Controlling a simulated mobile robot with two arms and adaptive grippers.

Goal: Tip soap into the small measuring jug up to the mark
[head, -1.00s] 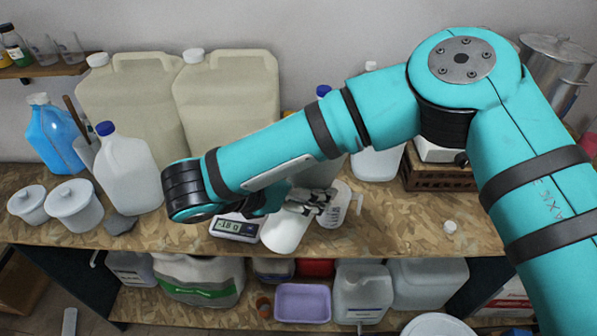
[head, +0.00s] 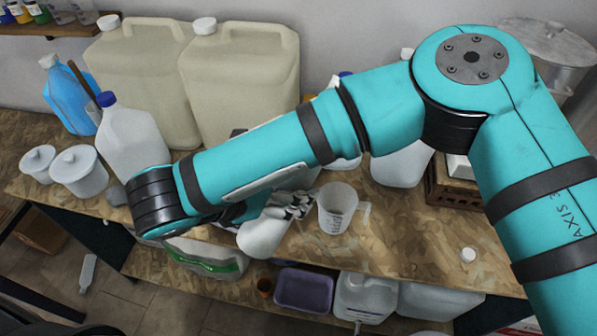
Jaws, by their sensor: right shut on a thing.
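The measuring jug (head: 337,208) is a small translucent cup with printed marks and a handle on its right. It stands upright on the wooden worktop (head: 420,235). Its fill level cannot be made out. My right gripper (head: 290,205) is just left of the jug, shut on a white bottle (head: 262,236). The bottle leans, its body reaching down and left from the fingers near the worktop's front edge. Its mouth is hidden by the fingers, and no stream of soap shows. My left gripper is not in view.
Two large beige drums (head: 240,85) and a white blue-capped jug (head: 130,140) stand behind my arm. Two lidded white pots (head: 80,172) are at left. A loose white cap (head: 467,255) lies right on clear worktop. A purple tub (head: 303,290) is on the shelf below.

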